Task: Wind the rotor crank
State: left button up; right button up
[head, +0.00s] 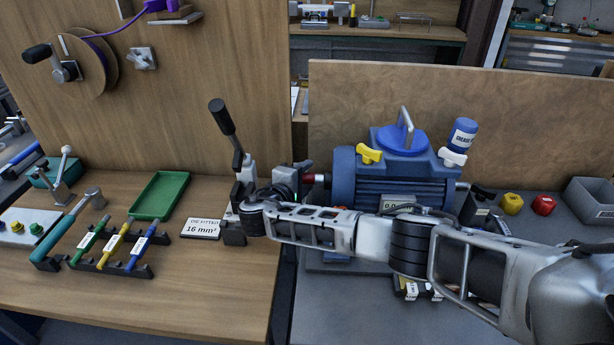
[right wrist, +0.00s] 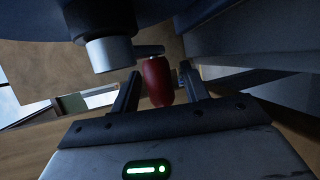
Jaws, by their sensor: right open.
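The rotor crank sits at the left end of the blue motor (head: 362,186). Its red grip (right wrist: 157,82) hangs from a short grey arm beside the round grey shaft end (right wrist: 110,53) in the right wrist view. In the head view only a bit of red (head: 317,178) shows by the motor's left face. My right gripper (head: 302,177) is at the crank, its arm reaching in from the right across the motor's front. In the right wrist view its open fingers (right wrist: 160,88) stand on either side of the red grip, with gaps visible. My left gripper is not in view.
A black-handled lever (head: 222,117) stands just left of my right gripper. A label plate (head: 201,228), a green tray (head: 160,194) and a rack of coloured tools (head: 117,245) lie on the left bench. Yellow (head: 512,203) and red (head: 543,205) knobs sit right of the motor.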

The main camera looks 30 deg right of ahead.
jog(key=shift+w+d+f, duration=0.15)
jog(key=shift+w+d, duration=0.25)
jog(key=shift+d, duration=0.15)
